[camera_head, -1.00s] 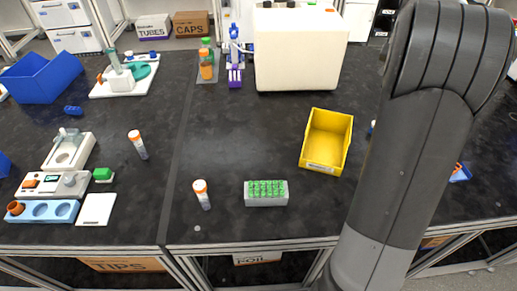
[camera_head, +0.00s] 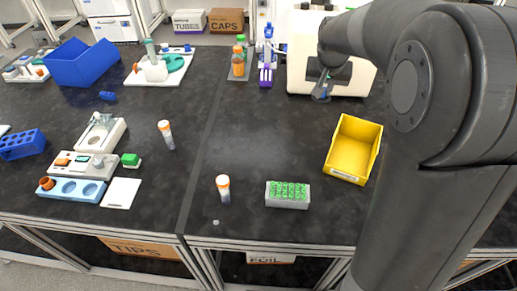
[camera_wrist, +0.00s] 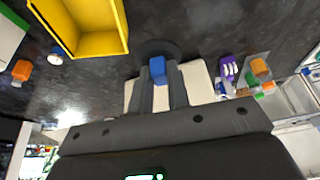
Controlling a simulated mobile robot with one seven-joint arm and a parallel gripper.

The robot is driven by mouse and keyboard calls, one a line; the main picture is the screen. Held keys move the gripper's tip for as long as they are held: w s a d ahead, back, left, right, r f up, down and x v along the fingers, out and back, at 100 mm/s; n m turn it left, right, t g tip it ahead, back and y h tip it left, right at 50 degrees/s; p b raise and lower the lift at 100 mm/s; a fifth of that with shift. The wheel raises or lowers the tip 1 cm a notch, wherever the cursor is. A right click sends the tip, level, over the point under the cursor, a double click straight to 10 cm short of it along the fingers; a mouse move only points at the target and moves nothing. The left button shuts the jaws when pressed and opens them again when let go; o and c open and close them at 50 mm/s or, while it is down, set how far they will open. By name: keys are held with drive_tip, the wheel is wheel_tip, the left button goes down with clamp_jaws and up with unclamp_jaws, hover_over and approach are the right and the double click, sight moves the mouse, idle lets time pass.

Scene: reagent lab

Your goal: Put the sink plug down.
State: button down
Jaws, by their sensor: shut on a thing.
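My gripper (camera_wrist: 158,74) is shut on the sink plug (camera_wrist: 158,47), a dark round disc with a blue grip held between the two fingers in the wrist view. In the head view my gripper (camera_head: 322,90) hangs above the black bench, in front of the large cream-white box (camera_head: 300,75). The plug is too small and dark to make out clearly there. I cannot tell how high the plug is above the bench.
A yellow bin (camera_head: 346,171) stands in front and to the right. A green-topped tube rack (camera_head: 287,203) and an orange-capped tube (camera_head: 223,183) are near the front edge. An orange bottle (camera_head: 238,68) and a purple device (camera_head: 266,74) stand left of the box. The bench middle is clear.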

drive_tip(key=s+a+n, duration=0.1)
drive_tip(key=s+a, duration=0.2)
drive_tip(key=a, duration=0.4)
wheel_tip(320, 180, down, 11)
drive_tip(key=shift+y, duration=0.3)
drive_tip(key=a+f, duration=0.2)
drive_tip(key=a, duration=0.1)
drive_tip(key=w+a+f, duration=0.1)
drive_tip(key=a+f, duration=0.2)
drive_tip(key=a, duration=0.1)
drive_tip(key=w+a+f, duration=0.1)
drive_tip(key=a+f, duration=0.1)
drive_tip(key=a, duration=0.2)
drive_tip(key=shift+w+f, duration=0.2)
drive_tip(key=shift+w, duration=0.05)
drive_tip(key=shift+a+f, duration=0.1)
drive_tip(key=shift+f, duration=1.95)
drive_tip(key=shift+f, duration=0.15)
drive_tip(key=c, duration=1.4)
unclamp_jaws()
drive_tip(key=shift+o, duration=0.2)
